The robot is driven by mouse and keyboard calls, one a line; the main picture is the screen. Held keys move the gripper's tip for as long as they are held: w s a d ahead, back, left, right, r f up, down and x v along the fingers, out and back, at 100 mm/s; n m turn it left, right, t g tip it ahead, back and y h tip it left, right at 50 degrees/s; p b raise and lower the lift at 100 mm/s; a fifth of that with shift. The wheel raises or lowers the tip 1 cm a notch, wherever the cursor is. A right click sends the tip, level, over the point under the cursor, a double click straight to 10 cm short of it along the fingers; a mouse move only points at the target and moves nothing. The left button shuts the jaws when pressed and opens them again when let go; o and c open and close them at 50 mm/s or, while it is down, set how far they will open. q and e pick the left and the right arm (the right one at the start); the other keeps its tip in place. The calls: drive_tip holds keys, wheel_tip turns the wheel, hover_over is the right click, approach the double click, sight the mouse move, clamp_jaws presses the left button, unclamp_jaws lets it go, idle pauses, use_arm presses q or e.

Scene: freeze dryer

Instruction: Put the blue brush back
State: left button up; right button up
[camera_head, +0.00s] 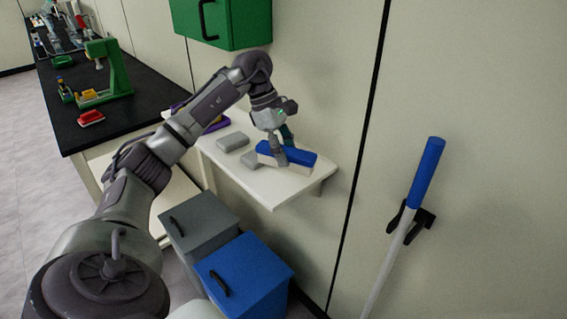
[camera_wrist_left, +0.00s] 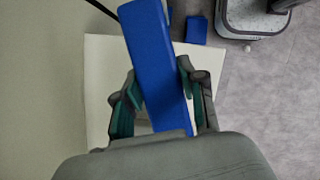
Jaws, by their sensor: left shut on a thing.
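The blue brush (camera_head: 298,155) has a blue top and a paler underside. In the head view it is at the right end of the white wall shelf (camera_head: 285,193), at or just above its surface; I cannot tell if it touches. My left gripper (camera_head: 280,158) is over it with its fingers around it. In the left wrist view the brush (camera_wrist_left: 158,65) lies lengthwise between the fingers of my left gripper (camera_wrist_left: 160,100), which is shut on it. The gripper body hides the near end of the brush. My right gripper is not in view.
Grey blocks (camera_head: 232,142) and a purple item (camera_head: 217,124) lie on the shelf. A grey bin (camera_head: 200,225) and a blue bin (camera_head: 245,275) stand below. A green cabinet (camera_head: 235,25) hangs above. A blue-topped pole (camera_head: 427,172) is clipped to the wall at right.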

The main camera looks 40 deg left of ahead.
use_arm(q)
drive_tip(key=shift+w+a+f, duration=0.15)
drive_tip(key=shift+a+f, duration=0.3)
wheel_tip(320, 180, down, 4)
drive_tip(key=shift+r, duration=0.15)
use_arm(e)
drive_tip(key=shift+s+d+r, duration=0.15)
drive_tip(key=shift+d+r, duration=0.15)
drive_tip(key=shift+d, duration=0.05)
use_arm(q)
drive_tip(key=shift+f, duration=0.2)
drive_tip(key=o, duration=1.1)
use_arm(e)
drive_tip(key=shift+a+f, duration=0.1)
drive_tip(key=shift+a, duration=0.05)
use_arm(q)
drive_tip(key=shift+r, duration=0.1)
